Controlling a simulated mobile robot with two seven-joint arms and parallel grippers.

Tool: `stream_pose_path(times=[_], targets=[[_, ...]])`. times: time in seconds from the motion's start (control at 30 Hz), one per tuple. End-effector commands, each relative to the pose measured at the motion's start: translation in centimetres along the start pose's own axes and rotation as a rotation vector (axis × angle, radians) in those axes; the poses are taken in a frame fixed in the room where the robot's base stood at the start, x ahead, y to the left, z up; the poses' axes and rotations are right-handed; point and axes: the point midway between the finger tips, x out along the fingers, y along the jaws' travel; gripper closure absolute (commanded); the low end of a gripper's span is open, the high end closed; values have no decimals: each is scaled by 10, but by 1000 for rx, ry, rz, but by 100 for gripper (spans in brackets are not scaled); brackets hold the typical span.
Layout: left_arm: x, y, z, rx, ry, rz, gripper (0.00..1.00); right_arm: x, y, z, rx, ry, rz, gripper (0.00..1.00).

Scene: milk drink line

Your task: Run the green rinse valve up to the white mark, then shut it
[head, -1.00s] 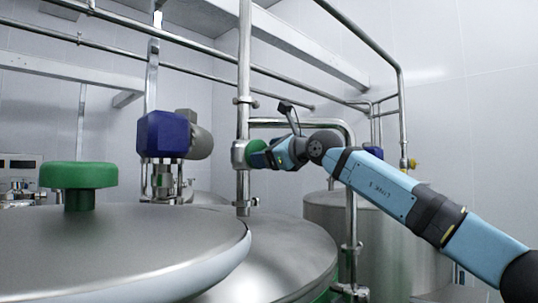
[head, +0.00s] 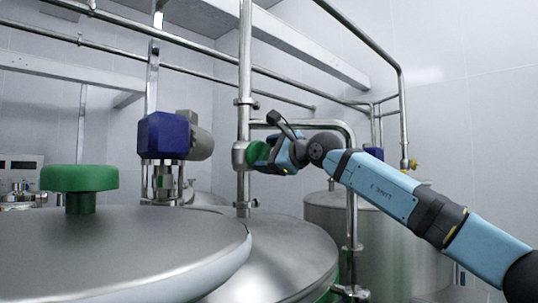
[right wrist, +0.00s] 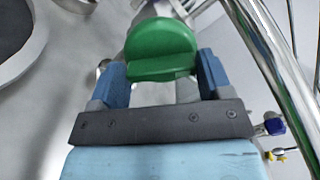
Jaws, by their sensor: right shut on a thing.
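The green rinse valve (head: 257,154) is a round green knob on a fitting of the vertical steel pipe in the head view. In the right wrist view its green knob (right wrist: 160,40), with a raised grip bar, sits between the blue finger pads. My right gripper (head: 270,156) is shut on the valve knob from the right side; its fingers also show in the right wrist view (right wrist: 162,68). I cannot make out the white mark in either view. My left gripper is not in view.
A large steel tank lid (head: 120,255) with a separate green knob (head: 79,178) fills the front left. A blue motor (head: 163,135) stands behind it. The vertical pipe (head: 245,60) and a bent pipe (head: 351,200) stand close to my right gripper.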

Motion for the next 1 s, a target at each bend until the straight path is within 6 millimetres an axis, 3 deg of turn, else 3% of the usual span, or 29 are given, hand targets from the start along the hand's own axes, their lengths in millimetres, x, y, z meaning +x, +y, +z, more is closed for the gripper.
stream_pose_path(times=[0.27,0.3,0.4,0.77,1.0], targets=[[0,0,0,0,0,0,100,0,-2,0,1,0,-3,51],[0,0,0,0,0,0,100,0,-2,0,1,0,-3,19],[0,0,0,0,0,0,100,0,-1,0,1,0,-2,2],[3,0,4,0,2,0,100,-8,0,-1,1,0,-1,2],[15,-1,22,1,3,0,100,-55,3,-4,-1,-1,-4,2]])
